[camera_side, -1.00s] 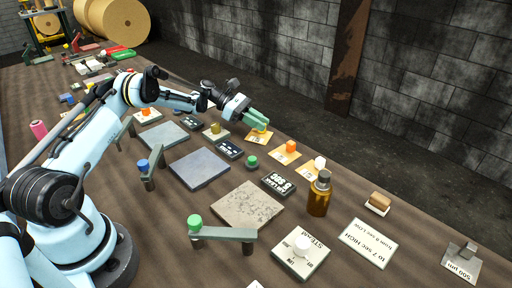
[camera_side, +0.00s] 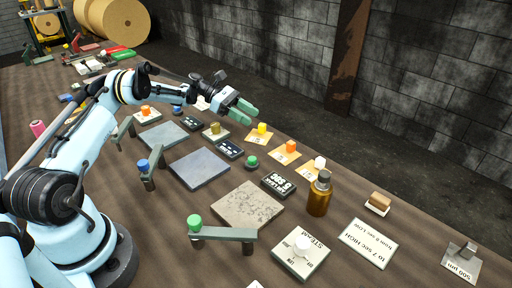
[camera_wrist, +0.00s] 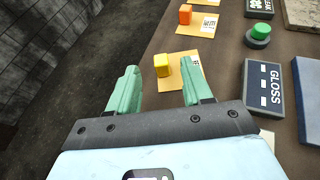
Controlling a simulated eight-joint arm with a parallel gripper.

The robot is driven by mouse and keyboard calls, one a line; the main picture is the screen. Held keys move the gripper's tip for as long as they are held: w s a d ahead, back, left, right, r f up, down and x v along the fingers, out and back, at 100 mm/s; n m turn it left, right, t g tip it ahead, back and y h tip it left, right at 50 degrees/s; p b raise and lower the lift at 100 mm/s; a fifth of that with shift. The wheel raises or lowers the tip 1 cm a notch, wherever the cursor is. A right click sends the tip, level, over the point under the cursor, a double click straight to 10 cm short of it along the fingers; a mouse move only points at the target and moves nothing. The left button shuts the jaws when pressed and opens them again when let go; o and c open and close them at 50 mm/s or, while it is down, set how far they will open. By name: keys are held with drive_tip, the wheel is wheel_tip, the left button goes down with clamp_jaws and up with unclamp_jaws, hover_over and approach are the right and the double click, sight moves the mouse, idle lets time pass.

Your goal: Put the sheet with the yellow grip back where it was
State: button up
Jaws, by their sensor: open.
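The sheet with the yellow grip (camera_side: 262,129) lies flat on the table near the wall side, beside the sheet with the orange grip (camera_side: 291,147). Its yellow block also shows in the wrist view (camera_wrist: 162,65), with the tan sheet (camera_wrist: 192,73) under it. My gripper (camera_side: 247,110) is open and empty, with green fingers, above and behind the yellow grip in the side view. In the wrist view the yellow grip appears between the two fingertips (camera_wrist: 160,82), beyond them. The gripper does not touch it.
A sheet with a white grip (camera_side: 318,164) lies further along the row. A brown bottle (camera_side: 319,195) stands nearby. A green button (camera_side: 252,162) and a dark GLOSS display (camera_side: 230,149) sit beside the row. Flat grey plates (camera_side: 200,169) lie nearer my base.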

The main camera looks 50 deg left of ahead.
drive_tip(key=v, duration=0.7)
drive_tip(key=shift+s+a+r, duration=0.1)
drive_tip(key=shift+r, duration=0.3)
drive_tip(key=s+d+r+m+g+y, duration=0.1)
drive_tip(key=s+d+r+m+y, duration=0.15)
drive_tip(key=d+r+m, duration=0.35)
drive_tip(key=s+d+r+m+y, duration=0.1)
drive_tip(key=d+r+m+y, duration=0.3)
drive_tip(key=d, duration=0.5)
drive_tip(key=s+d+f+m+t+y, duration=0.1)
drive_tip(key=s+d+m+y, duration=0.2)
drive_tip(key=s+m, duration=0.3)
drive_tip(key=s+d+f+m+t+y, duration=0.1)
drive_tip(key=s+d+m+t+y, duration=0.1)
drive_tip(key=s+m, duration=0.4)
drive_tip(key=s+d+y, duration=0.1)
drive_tip(key=s, duration=0.4)
drive_tip(key=shift+s+d+f+m, duration=0.2)
drive_tip(key=shift+s+m, duration=0.1)
drive_tip(key=shift+s, duration=0.1)
